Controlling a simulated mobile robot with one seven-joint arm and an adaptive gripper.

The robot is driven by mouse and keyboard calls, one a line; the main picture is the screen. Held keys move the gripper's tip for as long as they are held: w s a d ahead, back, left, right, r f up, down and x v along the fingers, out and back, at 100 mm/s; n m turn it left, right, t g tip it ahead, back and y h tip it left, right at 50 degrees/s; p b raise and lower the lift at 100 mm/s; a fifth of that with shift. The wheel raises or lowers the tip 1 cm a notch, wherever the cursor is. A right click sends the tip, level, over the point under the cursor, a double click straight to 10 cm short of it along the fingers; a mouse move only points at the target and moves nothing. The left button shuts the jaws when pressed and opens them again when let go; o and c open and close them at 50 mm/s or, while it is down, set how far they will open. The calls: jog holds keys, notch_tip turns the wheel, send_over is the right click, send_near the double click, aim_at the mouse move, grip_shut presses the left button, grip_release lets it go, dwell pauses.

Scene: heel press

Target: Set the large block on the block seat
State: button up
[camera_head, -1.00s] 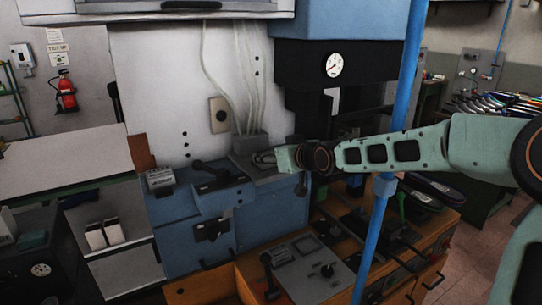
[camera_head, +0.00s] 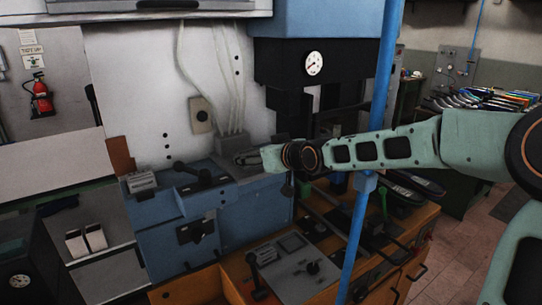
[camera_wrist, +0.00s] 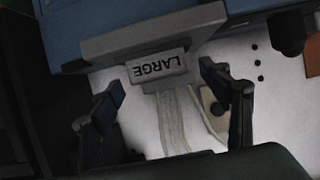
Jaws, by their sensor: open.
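The large block (camera_wrist: 157,69) is a grey block marked LARGE, upside down in the wrist view. It lies between and beyond my fingertips, at the edge of a grey ledge (camera_wrist: 110,42). My gripper (camera_wrist: 166,84) is open and empty, with a finger to either side of the block and no visible contact. In the head view, my gripper (camera_head: 248,158) reaches left to the top of the blue machine (camera_head: 245,220), close to a grey block-like shape at the ends of the pale cables. I cannot tell which part is the block seat.
Levers (camera_head: 192,174) and a small grey box (camera_head: 141,181) stand on the blue machine, left of my gripper. A black press with a gauge (camera_head: 314,63) stands behind, with an orange bench (camera_head: 410,255) at right.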

jog(key=v, duration=1)
dwell(0.3)
